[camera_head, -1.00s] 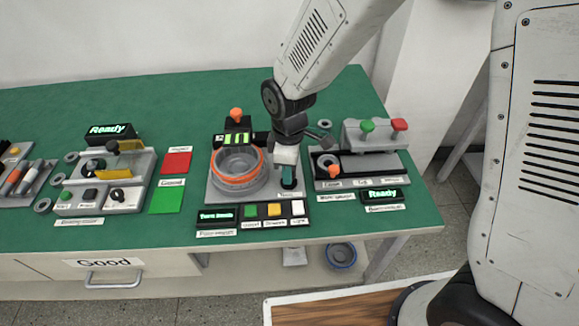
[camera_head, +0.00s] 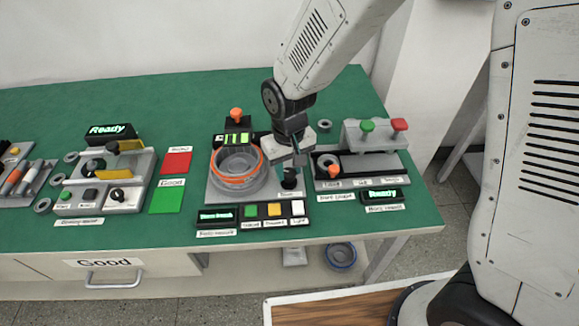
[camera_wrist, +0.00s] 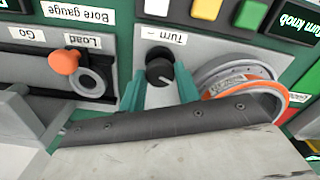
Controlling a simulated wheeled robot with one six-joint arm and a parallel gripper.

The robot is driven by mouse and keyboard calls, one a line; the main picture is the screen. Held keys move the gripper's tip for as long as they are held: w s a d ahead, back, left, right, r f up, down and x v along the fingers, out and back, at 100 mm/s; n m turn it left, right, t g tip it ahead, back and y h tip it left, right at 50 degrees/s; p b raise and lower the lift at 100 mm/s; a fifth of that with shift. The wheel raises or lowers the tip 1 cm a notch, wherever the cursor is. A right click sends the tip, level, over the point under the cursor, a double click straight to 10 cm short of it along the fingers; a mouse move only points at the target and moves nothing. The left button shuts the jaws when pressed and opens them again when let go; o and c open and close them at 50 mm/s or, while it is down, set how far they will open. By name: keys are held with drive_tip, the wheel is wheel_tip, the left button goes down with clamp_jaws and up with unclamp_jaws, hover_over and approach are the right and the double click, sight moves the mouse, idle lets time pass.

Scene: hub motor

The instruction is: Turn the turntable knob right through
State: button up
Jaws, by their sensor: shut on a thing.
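The turntable knob (camera_wrist: 159,72) is a small black dial with a white pointer mark, beside a "Turn" label (camera_wrist: 163,36). My gripper (camera_wrist: 160,88) has its two green fingers on either side of the knob, shut on it. In the head view my gripper (camera_head: 289,170) points down over the knob (camera_head: 289,181), which is partly hidden. The turntable fixture (camera_head: 213,191) holds a grey ring-shaped hub part (camera_head: 237,163) with an orange band, left of my gripper. The display (camera_head: 216,216) in front appears to read "Turn knob".
Green, yellow and white buttons (camera_head: 275,210) lie in front of the turntable. The bore gauge station (camera_head: 375,166), with green and red knobs, stands close on the right. An orange-topped post (camera_head: 236,115) rises behind the hub. Red and green pads (camera_head: 166,200) lie to the left.

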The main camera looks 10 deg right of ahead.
sight(289, 171)
drive_tip(key=m, duration=0.4)
drive_tip(key=shift+m, duration=0.4)
drive_tip(key=m, duration=0.3)
drive_tip(key=shift+m, duration=0.3)
drive_tip(key=m, duration=0.3)
drive_tip(key=shift+m, duration=2.1)
drive_tip(key=shift+w, duration=0.1)
drive_tip(key=o, duration=1)
drive_tip(key=shift+r, duration=3.95)
